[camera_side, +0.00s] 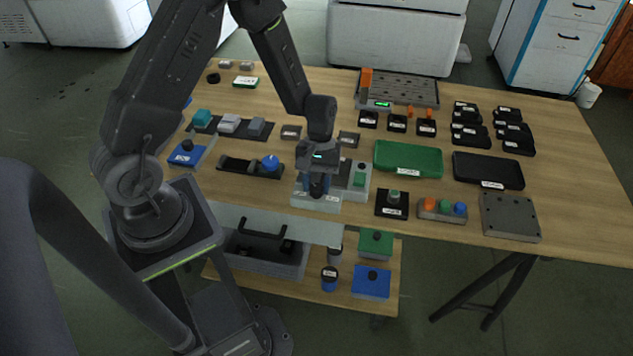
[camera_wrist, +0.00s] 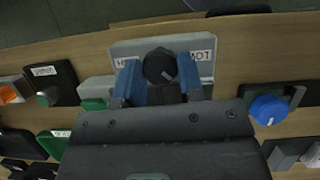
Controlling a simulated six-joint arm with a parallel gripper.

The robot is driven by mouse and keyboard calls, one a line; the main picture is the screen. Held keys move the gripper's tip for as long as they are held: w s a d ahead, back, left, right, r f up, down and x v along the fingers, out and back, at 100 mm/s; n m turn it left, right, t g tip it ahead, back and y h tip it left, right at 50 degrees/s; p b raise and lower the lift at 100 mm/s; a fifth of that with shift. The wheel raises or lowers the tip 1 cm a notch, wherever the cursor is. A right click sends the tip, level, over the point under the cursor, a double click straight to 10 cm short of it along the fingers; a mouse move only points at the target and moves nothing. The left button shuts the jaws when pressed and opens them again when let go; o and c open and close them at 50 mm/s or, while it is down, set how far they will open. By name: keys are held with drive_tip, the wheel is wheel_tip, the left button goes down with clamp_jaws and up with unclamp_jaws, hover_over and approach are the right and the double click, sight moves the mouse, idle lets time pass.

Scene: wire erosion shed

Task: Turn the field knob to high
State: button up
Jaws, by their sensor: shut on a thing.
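In the wrist view a round black knob (camera_wrist: 158,63) with a short white pointer mark stands on a light grey panel (camera_wrist: 208,62). The mark is on its lower right, slanting toward the right finger. My gripper (camera_wrist: 161,80), with blue fingers, is shut on the knob, one finger on each side. In the side view my gripper (camera_side: 317,188) points down over the panel (camera_side: 313,204) at the table's front edge, hiding most of the knob.
A grey block with a green knob (camera_side: 359,180) stands close right of my gripper. A slider with a blue knob (camera_side: 270,162) is to the left. A green tray (camera_side: 408,159) and small black boxes lie further right.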

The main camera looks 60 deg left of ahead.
drive_tip(key=m+g+y, duration=0.1)
drive_tip(key=m, duration=0.3)
drive_tip(key=shift+w+d+m, duration=0.1)
drive_tip(key=shift+m, duration=0.3)
idle(0.4)
drive_tip(key=o, duration=0.6)
drive_tip(key=shift+o, duration=0.2)
drive_tip(key=v, duration=1.3)
drive_tip(key=shift+w+d+r, duration=0.2)
drive_tip(key=shift+w+r, duration=0.05)
drive_tip(key=shift+r, duration=0.15)
